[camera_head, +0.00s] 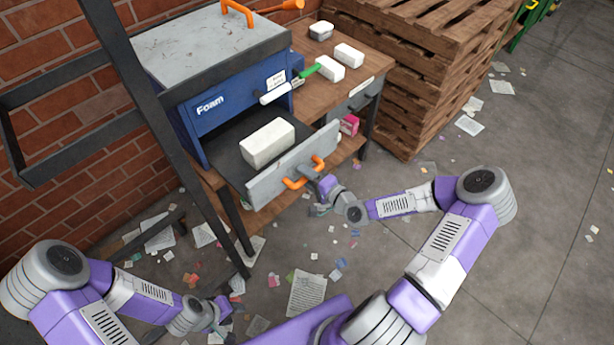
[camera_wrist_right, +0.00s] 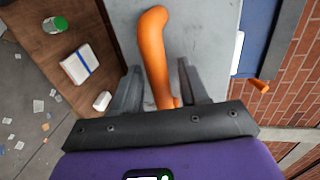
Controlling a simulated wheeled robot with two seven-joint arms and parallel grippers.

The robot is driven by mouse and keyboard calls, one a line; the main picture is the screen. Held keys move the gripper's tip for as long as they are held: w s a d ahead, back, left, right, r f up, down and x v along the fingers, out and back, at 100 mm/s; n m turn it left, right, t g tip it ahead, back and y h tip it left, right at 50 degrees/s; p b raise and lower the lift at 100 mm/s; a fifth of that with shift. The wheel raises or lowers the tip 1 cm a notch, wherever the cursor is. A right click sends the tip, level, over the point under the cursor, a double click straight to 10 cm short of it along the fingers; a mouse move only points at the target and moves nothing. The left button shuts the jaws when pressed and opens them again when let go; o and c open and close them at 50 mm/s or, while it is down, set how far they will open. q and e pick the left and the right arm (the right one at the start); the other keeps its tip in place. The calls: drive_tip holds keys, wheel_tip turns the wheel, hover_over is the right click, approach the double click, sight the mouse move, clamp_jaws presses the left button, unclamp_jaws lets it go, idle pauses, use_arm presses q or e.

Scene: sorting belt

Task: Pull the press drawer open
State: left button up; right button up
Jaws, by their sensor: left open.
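The blue press (camera_head: 200,120), labelled "Foam", stands on a wooden bench by the brick wall. Its drawer (camera_head: 262,186) is pulled out, with a grey front panel and a white block (camera_head: 267,142) lying inside. The orange drawer handle (camera_head: 304,178) is on the front panel. My right gripper (camera_head: 328,184) is at the handle's right end. In the right wrist view the orange handle (camera_wrist_right: 155,55) lies between the two fingers of my right gripper (camera_wrist_right: 160,78), with gaps visible beside it. My left gripper (camera_head: 229,308) is open, low at the lower left, away from the press.
A dark metal frame post (camera_head: 160,100) stands left of the press. Stacked wooden pallets (camera_head: 410,60) stand to the right. Paper scraps litter the floor, which is open at right.

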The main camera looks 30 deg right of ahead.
drive_tip(key=p+v, duration=0.1)
drive_tip(key=v, duration=0.6)
drive_tip(key=shift+s+p, duration=0.25)
drive_tip(key=shift+p, duration=0.15)
drive_tip(key=shift+d, duration=0.1)
drive_tip(key=s+a+f+n+g+y, duration=0.1)
drive_tip(key=s+a+f+n+g, duration=0.3)
drive_tip(key=a+f, duration=0.35)
drive_tip(key=s+a+f+n+g+y, duration=0.1)
drive_tip(key=s+a+f+n+g, duration=0.2)
drive_tip(key=a+f+g, duration=0.45)
drive_tip(key=s+a+f+n+g+h, duration=0.2)
drive_tip(key=s+n+g, duration=0.1)
drive_tip(key=s, duration=0.5)
drive_tip(key=shift+a+f+n+h, duration=0.3)
drive_tip(key=shift+a+n, duration=0.1)
drive_tip(key=shift+n, duration=0.5)
